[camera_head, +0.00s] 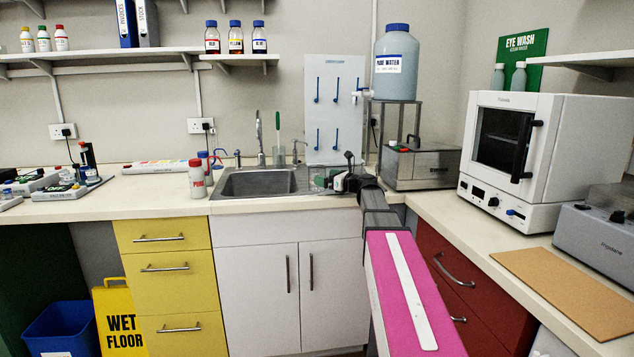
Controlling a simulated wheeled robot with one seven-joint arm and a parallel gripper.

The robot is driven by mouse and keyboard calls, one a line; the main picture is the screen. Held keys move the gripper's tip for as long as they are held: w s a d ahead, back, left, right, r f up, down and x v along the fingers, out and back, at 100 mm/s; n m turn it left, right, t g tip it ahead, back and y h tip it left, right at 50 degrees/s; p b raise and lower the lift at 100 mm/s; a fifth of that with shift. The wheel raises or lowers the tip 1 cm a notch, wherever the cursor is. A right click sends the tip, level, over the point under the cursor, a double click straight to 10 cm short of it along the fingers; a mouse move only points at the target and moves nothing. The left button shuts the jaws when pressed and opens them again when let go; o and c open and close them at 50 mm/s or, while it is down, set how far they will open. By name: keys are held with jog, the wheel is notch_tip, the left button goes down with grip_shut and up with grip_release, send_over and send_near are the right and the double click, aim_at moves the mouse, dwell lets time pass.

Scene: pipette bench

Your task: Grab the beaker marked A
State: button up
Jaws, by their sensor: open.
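I cannot make out a beaker with a letter A anywhere in this view. My arm reaches from the lower right to the back counter. My gripper (336,183) is at its far end, small in the picture, over the ribbed drainboard (318,188) right of the sink. The gripper is open. Something clear or reflective seems to show by the fingertips, but it is too small to identify. My arm hides the counter behind and right of the gripper.
The steel sink (254,183) lies left of the gripper. A white peg board (334,105) stands behind it. A water tank (396,62) on a stand and a steel bath (425,165) are close on the right. A red-capped bottle (197,180) stands left of the sink.

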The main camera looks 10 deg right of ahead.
jog(key=x, duration=0.4)
jog(key=shift+w+a+r, duration=0.15)
jog(key=shift+w+a, duration=0.05)
jog(key=shift+a, duration=0.2)
jog(key=c, duration=1)
